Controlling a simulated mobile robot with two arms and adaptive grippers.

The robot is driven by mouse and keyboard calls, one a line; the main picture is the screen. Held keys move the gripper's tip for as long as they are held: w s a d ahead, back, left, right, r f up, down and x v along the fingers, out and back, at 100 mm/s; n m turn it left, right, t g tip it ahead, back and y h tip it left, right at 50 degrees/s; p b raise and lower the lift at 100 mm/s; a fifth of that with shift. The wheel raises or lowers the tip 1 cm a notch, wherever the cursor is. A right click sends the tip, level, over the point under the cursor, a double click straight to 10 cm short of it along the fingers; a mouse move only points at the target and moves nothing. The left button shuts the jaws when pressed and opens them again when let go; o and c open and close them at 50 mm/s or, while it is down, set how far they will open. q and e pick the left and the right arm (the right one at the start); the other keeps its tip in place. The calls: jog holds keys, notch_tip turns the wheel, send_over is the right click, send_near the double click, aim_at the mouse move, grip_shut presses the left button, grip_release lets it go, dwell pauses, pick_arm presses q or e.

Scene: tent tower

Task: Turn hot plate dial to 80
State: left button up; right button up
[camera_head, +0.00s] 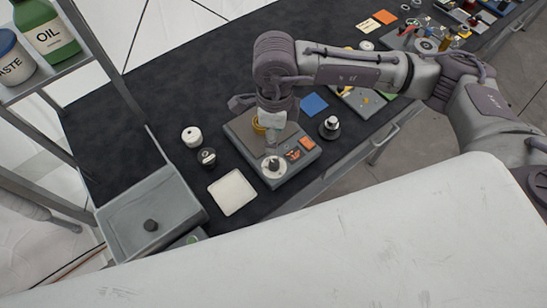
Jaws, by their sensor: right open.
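The hot plate (241,142) is a grey flat box on the dark table, with a round white dial (273,167) at its near corner and an orange-red display (293,154) beside the dial. The number the dial points to is too small to read. My right gripper (272,152) reaches down from the right arm over the hot plate, just behind the dial. Its fingers are open, and I cannot tell whether they touch the dial. A yellow ring-like item (258,127) on the plate is partly hidden by the gripper. My left gripper is not in view.
A white square pad (232,192), two small round containers (191,136) and a grey basin (120,218) are left of the hot plate. A dark round weight-like item (329,128) and a blue square (314,104) are to its right. Bottles stand on the left shelf (40,78).

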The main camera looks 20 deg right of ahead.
aim_at(274, 162)
jog(key=f+p, duration=0.1)
jog(key=f, duration=0.2)
jog(key=f+p, duration=0.1)
jog(key=f, duration=0.3)
jog(key=f+p, duration=0.1)
jog(key=f, duration=0.2)
jog(key=shift+s+a+f, duration=0.1)
jog(key=shift+s+f, duration=0.15)
jog(key=shift+f, duration=0.6)
jog(key=shift+c, duration=0.2)
grip_shut()
